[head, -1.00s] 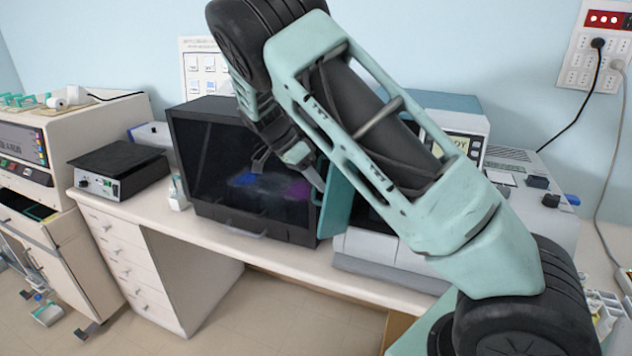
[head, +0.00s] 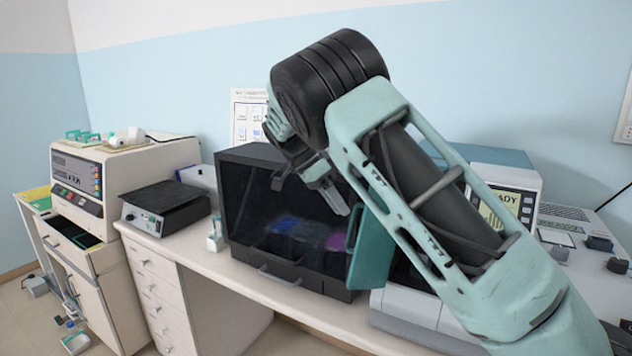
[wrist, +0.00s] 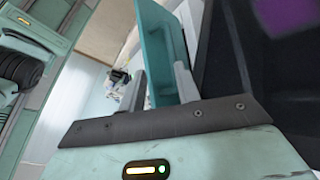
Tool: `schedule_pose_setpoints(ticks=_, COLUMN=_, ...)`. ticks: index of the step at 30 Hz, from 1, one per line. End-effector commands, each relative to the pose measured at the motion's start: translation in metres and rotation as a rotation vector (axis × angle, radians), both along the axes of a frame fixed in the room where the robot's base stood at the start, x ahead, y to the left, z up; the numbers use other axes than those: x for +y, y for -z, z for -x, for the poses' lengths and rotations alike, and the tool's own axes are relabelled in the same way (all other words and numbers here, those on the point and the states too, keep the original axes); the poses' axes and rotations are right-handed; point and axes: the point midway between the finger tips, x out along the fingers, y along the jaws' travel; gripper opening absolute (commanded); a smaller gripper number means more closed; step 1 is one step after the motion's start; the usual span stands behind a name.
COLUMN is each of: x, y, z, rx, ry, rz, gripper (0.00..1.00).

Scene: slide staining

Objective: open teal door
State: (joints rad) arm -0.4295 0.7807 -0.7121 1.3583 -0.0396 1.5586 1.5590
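The teal door (head: 372,250) stands swung outward from the front of the white instrument (head: 415,315), beside the right edge of the black glass-fronted cabinet. My gripper (head: 334,193) is close to the door's upper left side in the head view, in front of the cabinet glass. In the wrist view the teal door (wrist: 164,45) runs up from between the two fingers of my gripper (wrist: 159,88). The fingers are apart, with no clear grip on the panel; whether either touches it I cannot tell. My forearm hides much of the instrument's front.
The black cabinet (head: 240,235) holds blurred blue and purple contents behind its glass. A black-topped device (head: 165,205) and a small white bottle (head: 214,238) stand left of it on the white bench (head: 230,270). A beige machine (head: 120,180) is further left.

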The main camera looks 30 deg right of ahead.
Motion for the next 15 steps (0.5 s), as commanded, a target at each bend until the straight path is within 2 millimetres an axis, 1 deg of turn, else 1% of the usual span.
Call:
schedule_pose_setpoints(ticks=3, x=0.011, y=-0.019, z=-0.013, rx=-0.004, ry=-0.002, rz=0.002, gripper=0.32)
schedule_pose_setpoints(ticks=9, x=0.025, y=-0.049, z=-0.030, rx=-0.004, ry=-0.001, rz=0.002, gripper=0.32)
schedule_pose_setpoints(ticks=15, x=0.034, y=-0.067, z=-0.039, rx=-0.001, ry=0.000, rz=0.000, gripper=0.32)
